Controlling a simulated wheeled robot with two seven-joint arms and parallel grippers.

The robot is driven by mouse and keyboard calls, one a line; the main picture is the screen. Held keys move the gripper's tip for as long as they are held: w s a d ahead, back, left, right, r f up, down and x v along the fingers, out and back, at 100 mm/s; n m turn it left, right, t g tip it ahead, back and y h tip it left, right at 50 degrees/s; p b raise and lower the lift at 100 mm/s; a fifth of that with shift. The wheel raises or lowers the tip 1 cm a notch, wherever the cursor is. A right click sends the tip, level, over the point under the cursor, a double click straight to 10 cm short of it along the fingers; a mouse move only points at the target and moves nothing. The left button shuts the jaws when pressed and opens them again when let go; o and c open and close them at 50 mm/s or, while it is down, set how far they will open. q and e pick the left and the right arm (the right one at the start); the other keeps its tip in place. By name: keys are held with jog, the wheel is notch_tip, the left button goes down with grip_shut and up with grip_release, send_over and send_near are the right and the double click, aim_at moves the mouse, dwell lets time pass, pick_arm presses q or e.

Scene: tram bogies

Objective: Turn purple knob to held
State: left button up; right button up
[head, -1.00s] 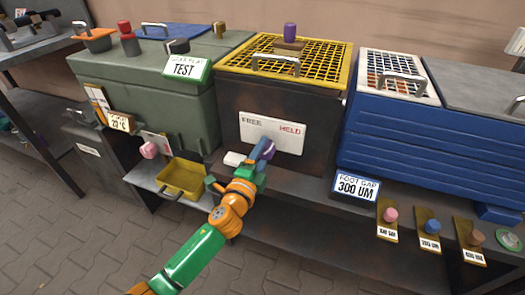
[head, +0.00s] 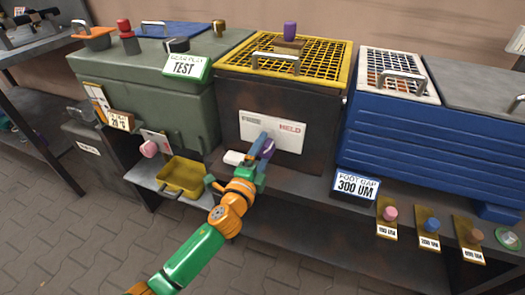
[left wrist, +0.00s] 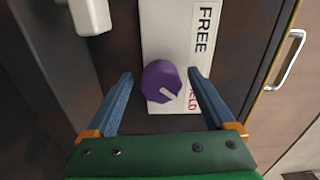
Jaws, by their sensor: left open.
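The purple knob (left wrist: 161,82) is on a white plate (head: 288,131) marked FREE and HELD, on the front of a dark box. Its white pointer mark slants to the lower right in the left wrist view, towards the HELD word, which a finger partly covers. My left gripper (head: 264,143) is at the plate's lower edge and hides most of the knob in the head view. In the left wrist view the gripper (left wrist: 160,76) is open, its blue fingers on either side of the knob with gaps. My right gripper is not in view.
A white handle-like block (head: 233,158) sticks out left of the knob. A yellow tray (head: 181,177) is at the lower left. A blue box (head: 400,150) stands to the right.

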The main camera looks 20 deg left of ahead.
pick_arm(q)
jog(key=s, duration=0.7)
jog(key=shift+w+a, duration=0.1)
